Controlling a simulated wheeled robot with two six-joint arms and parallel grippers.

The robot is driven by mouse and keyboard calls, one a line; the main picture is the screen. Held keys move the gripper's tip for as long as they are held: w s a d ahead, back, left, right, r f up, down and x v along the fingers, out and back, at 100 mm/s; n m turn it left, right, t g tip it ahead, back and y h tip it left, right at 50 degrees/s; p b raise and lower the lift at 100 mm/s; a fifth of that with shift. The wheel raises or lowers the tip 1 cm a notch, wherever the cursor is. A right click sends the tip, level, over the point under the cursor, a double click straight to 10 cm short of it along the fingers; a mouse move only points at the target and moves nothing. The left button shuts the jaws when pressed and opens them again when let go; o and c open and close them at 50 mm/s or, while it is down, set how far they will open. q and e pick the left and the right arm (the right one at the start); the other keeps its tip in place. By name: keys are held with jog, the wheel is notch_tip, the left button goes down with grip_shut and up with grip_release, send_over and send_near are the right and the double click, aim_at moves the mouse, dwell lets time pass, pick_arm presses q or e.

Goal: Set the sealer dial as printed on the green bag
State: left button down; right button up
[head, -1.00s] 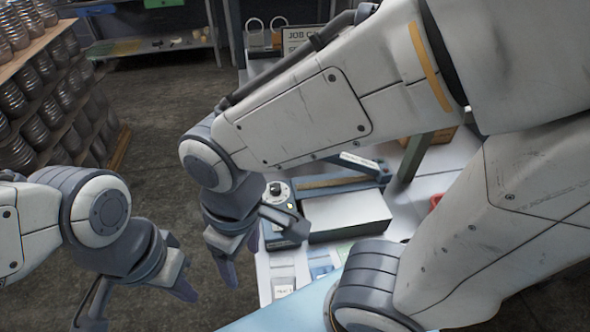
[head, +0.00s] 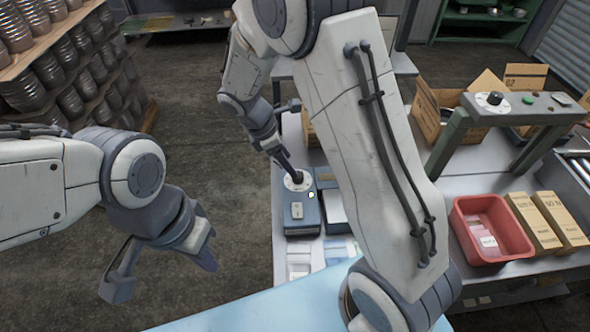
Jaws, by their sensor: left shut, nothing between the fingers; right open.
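The sealer's blue control box (head: 302,222) stands on the bench, with a round white dial (head: 299,184), a dark knob and a small yellow light. My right gripper (head: 286,142) is open at the dial; one finger points down at the knob, and I cannot tell whether it touches. The rest of the sealer is mostly hidden behind my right arm. Small pale and bluish bags (head: 338,251) lie in front of the sealer. The green bag is not clearly visible; my arm covers that spot.
A red bin (head: 493,236) holds a pink packet, beside brown cartons (head: 556,222). A grey stand (head: 520,110) carries another black knob. Open cardboard boxes (head: 430,115) are behind. Shelves of cans (head: 75,80) stand far left; the floor between is clear.

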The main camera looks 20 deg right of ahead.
jog(key=x, duration=0.6)
jog(key=shift+p, duration=0.3)
grip_shut()
